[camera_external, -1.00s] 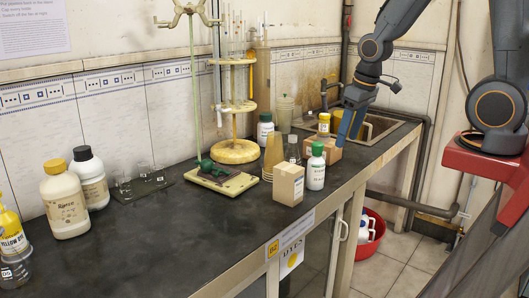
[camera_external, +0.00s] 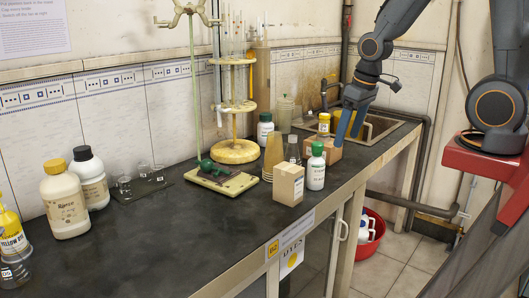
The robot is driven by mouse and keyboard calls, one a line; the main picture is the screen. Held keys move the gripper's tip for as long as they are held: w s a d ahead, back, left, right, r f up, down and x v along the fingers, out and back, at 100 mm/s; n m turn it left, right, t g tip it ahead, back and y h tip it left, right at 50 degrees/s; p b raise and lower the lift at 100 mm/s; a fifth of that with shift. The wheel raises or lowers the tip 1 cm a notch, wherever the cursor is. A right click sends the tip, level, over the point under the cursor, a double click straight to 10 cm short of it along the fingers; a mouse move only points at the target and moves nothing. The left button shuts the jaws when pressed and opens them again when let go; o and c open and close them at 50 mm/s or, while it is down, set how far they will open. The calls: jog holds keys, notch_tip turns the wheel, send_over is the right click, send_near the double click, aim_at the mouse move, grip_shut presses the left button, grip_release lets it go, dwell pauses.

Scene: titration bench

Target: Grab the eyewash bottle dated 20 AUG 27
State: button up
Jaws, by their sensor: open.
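No date can be read on any bottle, so I cannot tell which one is dated 20 AUG 27. A white bottle with a green cap (camera_external: 316,172) stands upright near the bench's front edge. Another white bottle with a dark green cap and a dark label (camera_external: 265,131) stands farther back, by the round wooden rack. A small yellow-capped bottle (camera_external: 324,124) shows behind a cardboard box. My gripper (camera_external: 349,134), with blue fingers, is open and points down beside that box, right of the yellow-capped bottle. It appears to hold nothing.
A cardboard box (camera_external: 288,184) stands left of the front green-capped bottle. The other box (camera_external: 328,148) is by my gripper. A clear bottle (camera_external: 293,150) and stacked tan cones (camera_external: 273,155) stand close by. The sink (camera_external: 378,127) lies behind. The bench's front left (camera_external: 150,245) is clear.

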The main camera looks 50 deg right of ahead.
jog(key=w+v, duration=0.1)
jog(key=v, duration=0.4)
jog(key=m+g+b, duration=0.3)
jog(key=m+b, duration=0.9)
jog(key=m, duration=0.7)
send_over(317, 163)
jog(key=w+d, duration=0.1)
jog(key=d, duration=0.2)
jog(key=f, duration=1.5)
jog(key=shift+w+a, duration=0.2)
jog(key=shift+w+a+f+p, duration=0.1)
jog(key=shift+f+p, duration=0.6)
jog(key=shift+f, duration=1.35)
jog(key=shift+a+f+p, duration=0.1)
jog(key=shift+f+p, duration=0.55)
jog(key=shift+f, duration=1.45)
jog(key=c, duration=1.5)
